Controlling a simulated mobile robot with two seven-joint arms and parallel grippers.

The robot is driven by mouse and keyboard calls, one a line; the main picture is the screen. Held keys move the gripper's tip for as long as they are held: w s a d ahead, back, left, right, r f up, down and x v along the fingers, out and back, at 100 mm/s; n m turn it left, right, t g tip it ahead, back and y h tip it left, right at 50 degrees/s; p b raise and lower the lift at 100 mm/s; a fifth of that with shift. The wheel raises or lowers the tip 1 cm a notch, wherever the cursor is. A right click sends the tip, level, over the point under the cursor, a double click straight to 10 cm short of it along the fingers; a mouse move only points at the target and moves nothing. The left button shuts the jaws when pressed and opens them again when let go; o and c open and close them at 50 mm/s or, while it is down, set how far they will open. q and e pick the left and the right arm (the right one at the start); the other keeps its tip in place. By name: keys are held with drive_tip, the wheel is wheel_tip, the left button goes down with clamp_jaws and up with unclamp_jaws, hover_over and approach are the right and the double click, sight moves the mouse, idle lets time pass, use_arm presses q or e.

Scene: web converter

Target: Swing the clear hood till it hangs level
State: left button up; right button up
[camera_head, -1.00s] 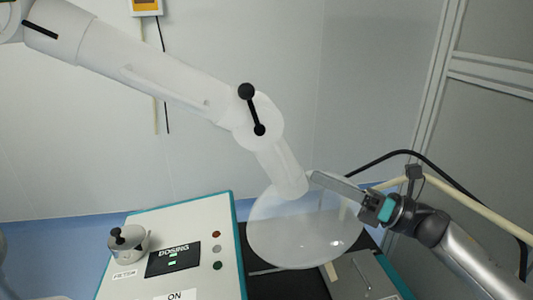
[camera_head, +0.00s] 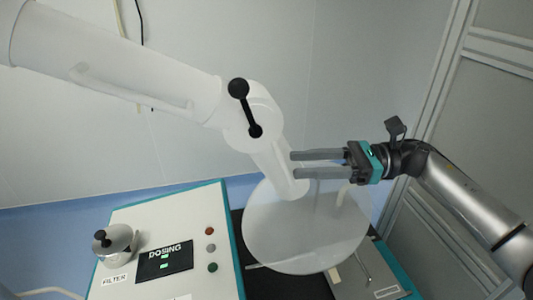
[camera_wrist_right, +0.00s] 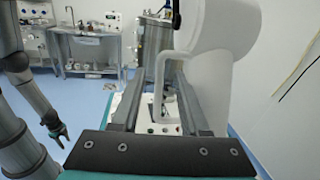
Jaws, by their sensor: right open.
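The clear hood (camera_head: 305,235) is a round, see-through dish at the lower end of a jointed white extraction arm (camera_head: 130,75). It hangs tilted, with its broad face towards the head camera. A pale curved handle (camera_head: 343,192) shows at its right side. My right gripper (camera_head: 292,163) is open, its two fingers pointing left beside the hood's white neck (camera_head: 280,170). In the right wrist view a curved bar (camera_wrist_right: 158,85) shows between the spread fingers (camera_wrist_right: 155,105); I cannot tell whether they touch it. My left gripper (camera_wrist_right: 57,135) shows small there, its jaws unclear.
A white control box (camera_head: 170,245) with a dosing display, buttons and a grey filter knob (camera_head: 115,243) stands left of the hood. A black joint lever (camera_head: 245,108) sits on the extraction arm. Grey framed panels (camera_head: 490,100) stand at the right. Behind is a wall.

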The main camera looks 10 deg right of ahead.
use_arm(q)
drive_tip(key=r, duration=0.1)
drive_tip(key=w+r+p, duration=0.1)
drive_tip(key=r+p, duration=0.1)
drive_tip(key=shift+w+d, duration=0.1)
drive_tip(key=shift+w, duration=0.2)
use_arm(e)
drive_tip(key=w+a, duration=0.1)
drive_tip(key=a, duration=0.6)
drive_tip(key=shift+a, duration=0.15)
drive_tip(key=shift+w, duration=0.1)
use_arm(q)
drive_tip(key=shift+s, duration=0.2)
use_arm(e)
clamp_jaws()
